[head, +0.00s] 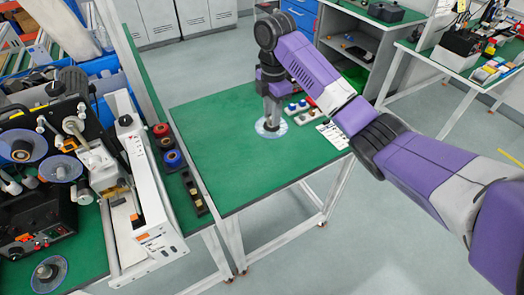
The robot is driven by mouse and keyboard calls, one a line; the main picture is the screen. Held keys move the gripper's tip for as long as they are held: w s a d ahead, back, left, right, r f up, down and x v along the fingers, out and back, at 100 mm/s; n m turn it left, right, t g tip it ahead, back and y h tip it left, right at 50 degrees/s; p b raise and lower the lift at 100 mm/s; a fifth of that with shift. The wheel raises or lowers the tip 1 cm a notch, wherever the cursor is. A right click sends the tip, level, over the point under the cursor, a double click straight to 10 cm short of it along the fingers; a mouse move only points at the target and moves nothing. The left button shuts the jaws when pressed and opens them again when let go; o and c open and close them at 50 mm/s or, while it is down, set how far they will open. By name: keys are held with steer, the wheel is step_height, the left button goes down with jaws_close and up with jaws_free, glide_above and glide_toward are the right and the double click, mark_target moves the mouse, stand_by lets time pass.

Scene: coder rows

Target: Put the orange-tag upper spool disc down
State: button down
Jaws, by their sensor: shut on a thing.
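A pale, see-through spool disc (262,132) shows at the tip of my gripper (271,118), over the green-topped table (215,140). My gripper points down and is shut on this disc near its middle. The disc lies flat and level, at or just above the table top; I cannot tell whether it touches. No orange tag can be made out on it at this size. My purple arm comes in from the right and hides part of the table's far right side.
A coder machine (140,200) with mounted discs (60,168) stands on the left bench. Another clear disc (47,272) lies at that bench's front. A tray of small blue and white parts (298,110) and a printed sheet (333,135) lie right of my gripper. The table's left and front are clear.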

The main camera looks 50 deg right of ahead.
steer(key=shift+f+b, duration=1.4)
steer(key=shift+f, duration=7)
steer(key=c, duration=1.1)
jaws_free()
steer(key=shift+f, duration=0.1)
step_height(320, 180, up, 12)
steer(key=shift+r+p, duration=0.1)
steer(key=shift+p, duration=0.4)
